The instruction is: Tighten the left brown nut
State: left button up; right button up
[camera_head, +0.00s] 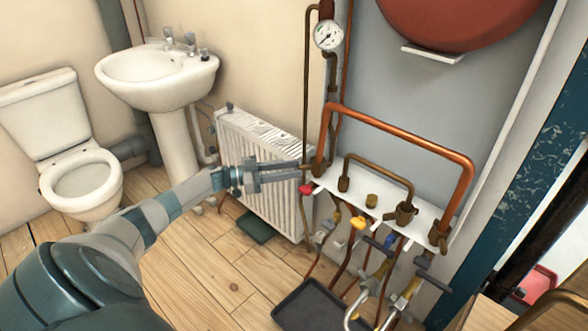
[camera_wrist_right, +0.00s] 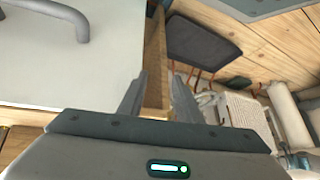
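The left brown nut (camera_head: 317,170) sits at the foot of the large copper pipe (camera_head: 400,144), at the left end of a white bracket (camera_head: 328,184). My left gripper (camera_head: 308,170) reaches in from the left, its two fingers pointing right with a narrow gap between them. The fingertips are at the nut; I cannot tell whether they touch or clasp it. A second brown nut (camera_head: 344,184) stands at the left foot of the smaller brown pipe. My right gripper (camera_wrist_right: 158,88) has its fingers apart and empty in the right wrist view.
Valves with red (camera_head: 305,189), yellow (camera_head: 358,222) and blue handles hang below the bracket. A radiator (camera_head: 262,160) stands behind my left gripper. A dark tray (camera_head: 312,308) lies on the floor.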

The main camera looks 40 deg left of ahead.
pick_arm(q)
jog(key=v, duration=1.5)
jog(key=shift+s+a, duration=0.25)
jog(key=shift+s, duration=0.05)
